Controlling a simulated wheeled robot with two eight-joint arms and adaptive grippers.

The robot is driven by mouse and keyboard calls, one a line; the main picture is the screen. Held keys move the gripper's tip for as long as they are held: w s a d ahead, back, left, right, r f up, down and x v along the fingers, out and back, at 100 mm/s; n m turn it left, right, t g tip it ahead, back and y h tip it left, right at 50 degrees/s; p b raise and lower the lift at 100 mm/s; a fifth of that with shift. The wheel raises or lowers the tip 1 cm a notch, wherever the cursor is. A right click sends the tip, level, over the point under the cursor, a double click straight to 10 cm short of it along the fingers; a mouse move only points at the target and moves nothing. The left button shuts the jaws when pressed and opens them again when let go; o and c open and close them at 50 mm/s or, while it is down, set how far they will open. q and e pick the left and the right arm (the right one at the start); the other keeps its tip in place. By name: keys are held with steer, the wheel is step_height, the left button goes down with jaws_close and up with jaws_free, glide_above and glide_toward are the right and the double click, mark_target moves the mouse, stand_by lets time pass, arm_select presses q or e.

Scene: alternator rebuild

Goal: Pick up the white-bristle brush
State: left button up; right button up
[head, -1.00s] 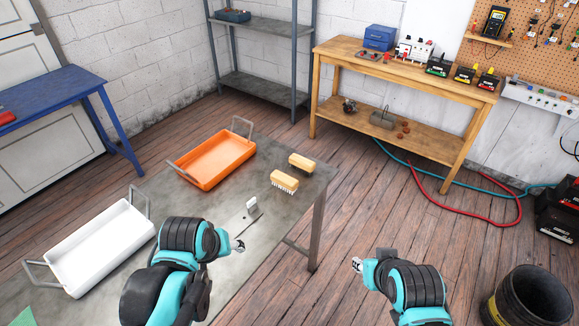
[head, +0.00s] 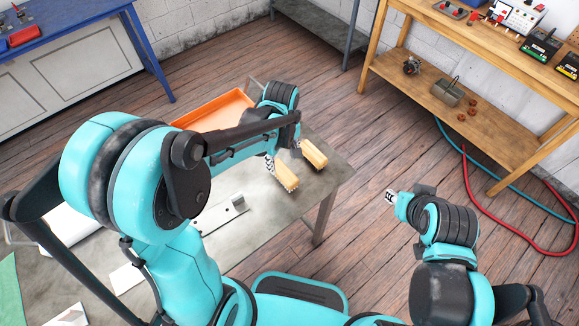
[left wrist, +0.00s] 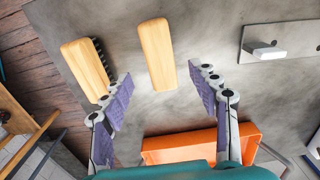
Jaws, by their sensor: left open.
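Two brushes with pale wooden backs lie on the grey metal table. The white-bristle brush (head: 287,173) is the nearer one in the head view. In the left wrist view the white-bristle brush (left wrist: 157,53) shows its wooden back, its bristles hidden beneath. The other brush (head: 313,154) has dark bristles, seen in the left wrist view (left wrist: 85,70). My left gripper (head: 282,156) is over the brushes, open and empty; in the left wrist view its fingers (left wrist: 162,84) are spread to either side of the white-bristle brush's near end. My right gripper (head: 391,197) is off the table; its jaws are unclear.
An orange tray (head: 235,104) stands just behind my left gripper. A small metal plate with a raised block (head: 222,214) lies on the grey table (head: 325,172), left of the brushes. A white tray is mostly hidden by my left arm. A wooden bench stands at back right.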

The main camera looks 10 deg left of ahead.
mark_target(284, 171)
arm_select(q)
step_height(284, 171, down, 6)
steer(key=shift+d+f+b, duration=0.1)
steer(key=shift+d+b, duration=0.05)
steer(key=shift+b, duration=1.05)
steer(key=shift+s+f, duration=0.1)
steer(key=shift+f, duration=0.15)
steer(key=shift+c, duration=0.3)
steer(key=c, duration=1.3)
